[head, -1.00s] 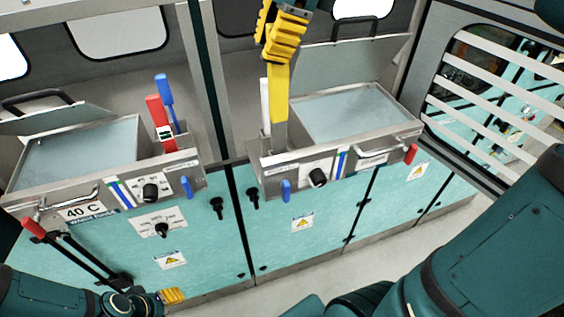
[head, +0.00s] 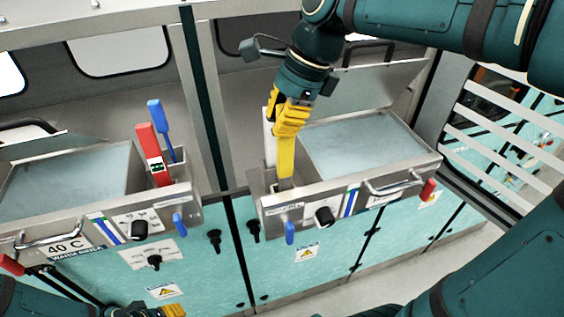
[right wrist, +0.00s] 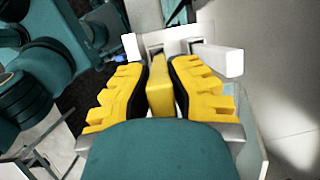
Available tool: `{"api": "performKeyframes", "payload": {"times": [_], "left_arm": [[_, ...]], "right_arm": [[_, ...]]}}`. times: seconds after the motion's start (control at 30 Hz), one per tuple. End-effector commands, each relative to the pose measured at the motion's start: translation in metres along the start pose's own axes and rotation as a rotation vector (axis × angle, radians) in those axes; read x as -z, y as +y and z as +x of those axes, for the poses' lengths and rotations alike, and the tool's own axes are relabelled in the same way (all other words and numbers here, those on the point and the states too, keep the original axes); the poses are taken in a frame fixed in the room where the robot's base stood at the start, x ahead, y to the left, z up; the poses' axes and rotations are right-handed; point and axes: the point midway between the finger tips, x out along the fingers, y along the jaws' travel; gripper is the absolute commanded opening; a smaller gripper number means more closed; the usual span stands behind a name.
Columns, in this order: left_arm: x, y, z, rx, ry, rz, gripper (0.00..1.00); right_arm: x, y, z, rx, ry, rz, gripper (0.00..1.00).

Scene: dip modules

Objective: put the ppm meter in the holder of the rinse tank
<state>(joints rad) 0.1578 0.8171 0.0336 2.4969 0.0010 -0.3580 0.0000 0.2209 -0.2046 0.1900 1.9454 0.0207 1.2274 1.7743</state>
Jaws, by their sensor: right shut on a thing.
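The yellow meter (head: 285,158) stands nearly upright at the left end of the right-hand tank (head: 350,193). My right gripper (head: 289,128) is shut on its upper part. The right wrist view shows the yellow meter (right wrist: 160,88) between both yellow fingers (right wrist: 157,75). The meter's lower end goes down into the holder area (head: 284,187) behind the tank's front panel. Its tip is hidden, and I cannot tell how deep it sits. My left gripper (head: 160,311) shows only partly at the bottom edge; its opening is unclear.
A white upright piece (head: 269,127) stands close to the left of the yellow meter. The left-hand tank (head: 60,232), marked 40 C, has a red meter (head: 151,150) and a blue one (head: 160,122) standing at its right end. Raised lids stand behind the tanks.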

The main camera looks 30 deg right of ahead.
Motion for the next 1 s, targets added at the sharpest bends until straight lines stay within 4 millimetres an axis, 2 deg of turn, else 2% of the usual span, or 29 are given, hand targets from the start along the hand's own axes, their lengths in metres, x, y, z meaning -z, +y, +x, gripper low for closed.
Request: {"api": "performKeyframes", "payload": {"times": [0.1,0.27,0.5,0.87,0.9,0.93,0.97,1.0], "left_arm": [[0.0,-0.001,0.002,0.0,0.0,-0.001,0.47],[-0.001,-0.001,0.003,0.0,0.0,-0.001,0.47],[-0.001,-0.002,0.006,0.0,0.001,-0.001,0.47],[-0.001,-0.003,0.007,0.001,0.001,-0.002,0.47],[-0.001,-0.003,0.007,0.001,0.001,-0.002,0.47],[-0.001,-0.003,0.007,0.001,0.001,-0.002,0.47],[-0.001,-0.003,0.007,0.001,0.001,-0.002,0.47],[-0.001,-0.003,0.007,0.001,0.001,-0.001,0.47]], "right_arm": [[0.005,0.001,0.014,0.0,0.0,0.001,0.0],[0.009,0.002,0.023,-0.001,0.0,0.0,0.0],[0.019,0.005,0.051,-0.001,0.0,0.001,0.0],[0.02,0.005,0.055,0.001,0.0,-0.001,0.0],[0.021,0.005,0.056,0.001,0.0,-0.001,0.22],[0.02,0.005,0.055,0.001,0.0,-0.001,0.33],[0.02,0.005,0.055,0.001,0.0,-0.001,0.39],[0.02,0.005,0.055,0.001,0.0,-0.001,0.39]]}}
